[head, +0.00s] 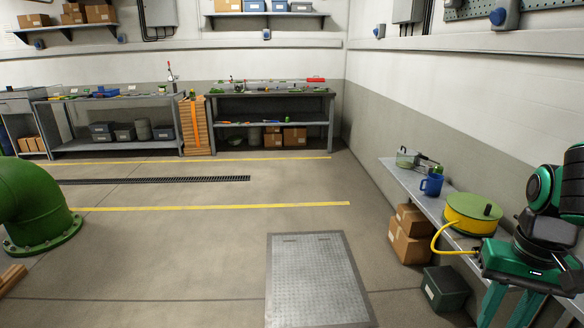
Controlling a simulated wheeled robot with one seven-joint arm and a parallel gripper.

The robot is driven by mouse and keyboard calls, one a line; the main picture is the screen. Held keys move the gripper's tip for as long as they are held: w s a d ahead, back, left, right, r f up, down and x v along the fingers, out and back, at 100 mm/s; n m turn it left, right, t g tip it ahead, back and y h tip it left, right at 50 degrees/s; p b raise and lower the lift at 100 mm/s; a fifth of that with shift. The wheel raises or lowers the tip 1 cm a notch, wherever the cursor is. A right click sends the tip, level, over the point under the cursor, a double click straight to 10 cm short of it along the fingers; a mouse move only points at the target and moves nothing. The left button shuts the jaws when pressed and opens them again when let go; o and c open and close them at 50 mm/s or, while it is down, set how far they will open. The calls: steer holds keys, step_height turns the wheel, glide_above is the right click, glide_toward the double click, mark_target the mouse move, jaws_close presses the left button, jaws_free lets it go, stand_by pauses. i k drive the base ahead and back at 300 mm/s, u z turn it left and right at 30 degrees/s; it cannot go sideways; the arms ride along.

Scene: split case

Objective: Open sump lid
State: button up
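The sump lid appears to be the grey chequered metal plate (316,285) set in the floor at the bottom centre of the head view. It lies flat within a darker frame, and two small dark marks show near its far edge. Its near edge is close to the bottom of the picture. My gripper (508,314) is at the lower right, well to the right of the plate and apart from it. Its two green fingers point down with a gap between them, and nothing shows in the gap. The fingertips are at or below the picture's edge.
A wall bench (408,180) on the right holds a yellow-and-green reel (472,214) and a blue mug (432,185). Cardboard boxes (410,243) and a dark green bin (445,288) stand below. A green flanged pipe (35,210) is at left. Floor around the plate is clear.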

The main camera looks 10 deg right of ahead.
mark_target(403, 151)
steer(key=z, duration=0.15)
steer(key=i, duration=2.35)
steer(key=z, duration=0.45)
steer(key=i, duration=1.4)
steer(key=z, duration=0.15)
